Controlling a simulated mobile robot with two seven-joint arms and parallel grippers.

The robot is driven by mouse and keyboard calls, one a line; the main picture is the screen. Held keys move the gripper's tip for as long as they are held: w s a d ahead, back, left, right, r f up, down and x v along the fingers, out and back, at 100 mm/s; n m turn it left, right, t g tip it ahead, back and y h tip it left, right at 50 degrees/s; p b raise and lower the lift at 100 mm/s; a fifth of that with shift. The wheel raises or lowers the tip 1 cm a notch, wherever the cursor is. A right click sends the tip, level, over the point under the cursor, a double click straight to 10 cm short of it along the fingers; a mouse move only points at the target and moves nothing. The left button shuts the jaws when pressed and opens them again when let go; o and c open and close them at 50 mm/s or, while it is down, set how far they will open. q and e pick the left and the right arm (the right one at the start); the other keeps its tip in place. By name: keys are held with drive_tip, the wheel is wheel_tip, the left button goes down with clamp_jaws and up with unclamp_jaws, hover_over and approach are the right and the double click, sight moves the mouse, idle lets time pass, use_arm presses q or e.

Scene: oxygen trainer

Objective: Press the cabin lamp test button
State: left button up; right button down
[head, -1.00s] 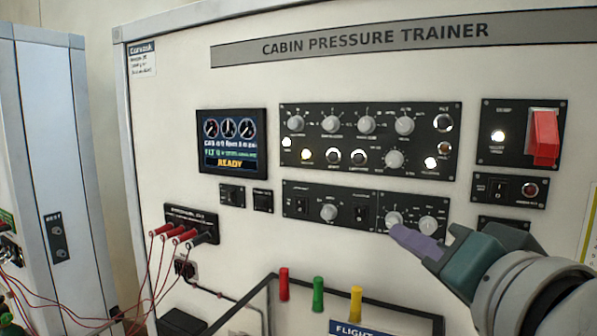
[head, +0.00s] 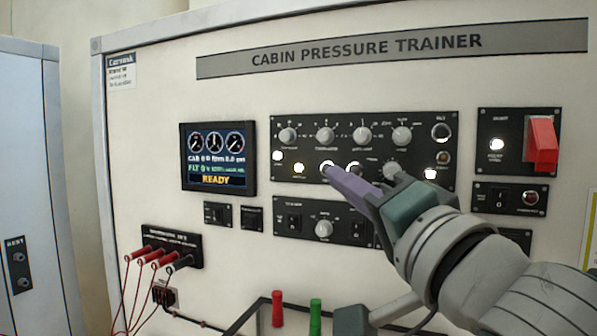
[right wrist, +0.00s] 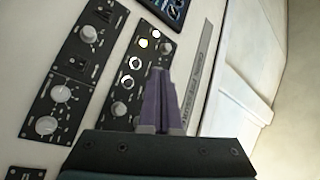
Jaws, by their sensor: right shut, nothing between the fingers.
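The upper black control panel (head: 450,120) on the trainer's white face carries knobs, lit lamps and small round buttons. Their labels are too small to read, so I cannot tell which is the lamp test button. A white-ringed round button (head: 328,166) in the lower row is at my right gripper's tip; another (head: 354,167) is just right of it, partly covered. My right gripper (head: 335,173) has purple fingers, shut and empty, pointing at the panel. In the right wrist view the fingers (right wrist: 158,72) are together beside ringed buttons (right wrist: 134,63); contact is unclear. My left gripper is not in view.
A knob (head: 392,170) is close to my right gripper. A lower panel (head: 290,225) with switches and a knob is below. A red guarded switch (head: 542,142) is at right. Red plugs with cables (head: 155,260) are at lower left; a display (head: 218,160) reads READY.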

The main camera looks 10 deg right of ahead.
sight(359, 174)
drive_tip(key=w+d+b, duration=0.1)
drive_tip(key=w+d, duration=0.3)
drive_tip(key=w, duration=0.2)
drive_tip(key=shift+w+d, duration=0.15)
idle(2.0)
drive_tip(key=shift+w+d, duration=0.2)
drive_tip(key=shift+w, duration=0.05)
drive_tip(key=shift+w+d, duration=0.25)
drive_tip(key=shift+w, duration=0.1)
idle(1.0)
drive_tip(key=shift+s+a, duration=0.45)
drive_tip(key=shift+s, duration=0.25)
drive_tip(key=shift+s+a+p, duration=0.55)
drive_tip(key=shift+s+a, duration=0.15)
drive_tip(key=shift+s, duration=0.35)
drive_tip(key=shift+s+a+p, duration=0.5)
drive_tip(key=shift+s+a, duration=0.2)
drive_tip(key=shift+s, duration=0.35)
